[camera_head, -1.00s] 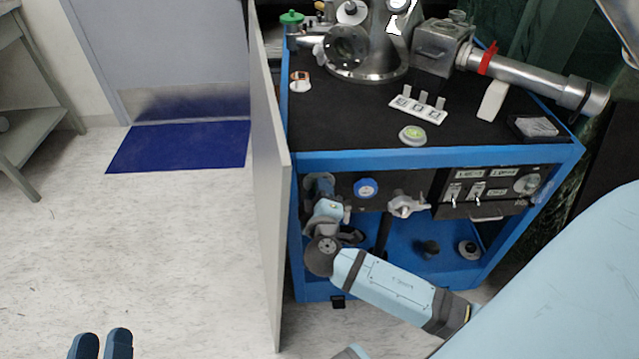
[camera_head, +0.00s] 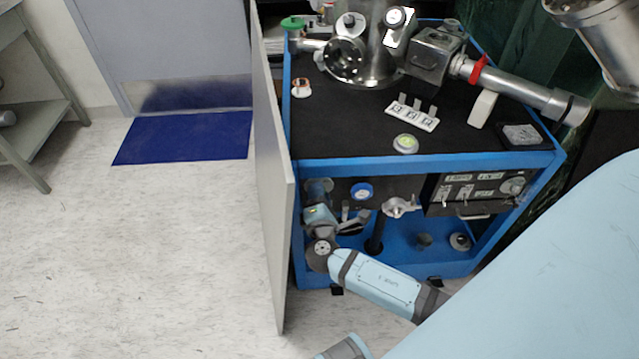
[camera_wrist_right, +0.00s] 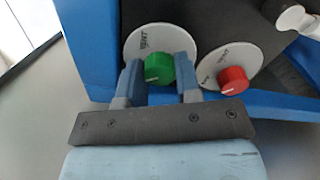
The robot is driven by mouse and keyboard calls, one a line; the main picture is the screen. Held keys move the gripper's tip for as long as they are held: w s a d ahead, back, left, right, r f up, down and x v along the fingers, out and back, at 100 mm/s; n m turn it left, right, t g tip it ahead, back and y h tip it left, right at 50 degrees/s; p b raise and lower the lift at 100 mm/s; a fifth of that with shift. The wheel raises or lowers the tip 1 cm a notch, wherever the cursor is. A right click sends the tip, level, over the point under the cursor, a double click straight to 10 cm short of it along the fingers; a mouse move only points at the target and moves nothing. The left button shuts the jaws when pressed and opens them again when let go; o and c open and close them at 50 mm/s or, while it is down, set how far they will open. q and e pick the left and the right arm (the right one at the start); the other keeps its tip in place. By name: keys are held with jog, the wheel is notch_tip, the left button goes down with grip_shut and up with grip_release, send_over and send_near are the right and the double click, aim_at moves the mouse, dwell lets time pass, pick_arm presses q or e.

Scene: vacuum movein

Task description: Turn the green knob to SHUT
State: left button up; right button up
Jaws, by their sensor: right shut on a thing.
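The green knob (camera_wrist_right: 159,68) sits on a round white dial (camera_wrist_right: 140,38) in the right wrist view. A small white mark shows on its lower edge in that picture; the dial's lettering is too small to read surely. My right gripper (camera_wrist_right: 158,70) is shut on the green knob, one blue finger on each side. In the head view my right gripper (camera_head: 348,216) is at the left front of the blue cart, under its top. I cannot make out the knob there. My left gripper is not in view.
A red knob (camera_wrist_right: 233,80) on its own white dial is close right of the green one. In the head view a grey door panel (camera_head: 272,190) stands just left of the blue cart (camera_head: 420,163).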

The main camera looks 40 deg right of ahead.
jog(key=shift+n+p, duration=0.8)
jog(key=shift+n, duration=0.4)
jog(key=o, duration=0.9)
jog(key=shift+w, duration=0.1)
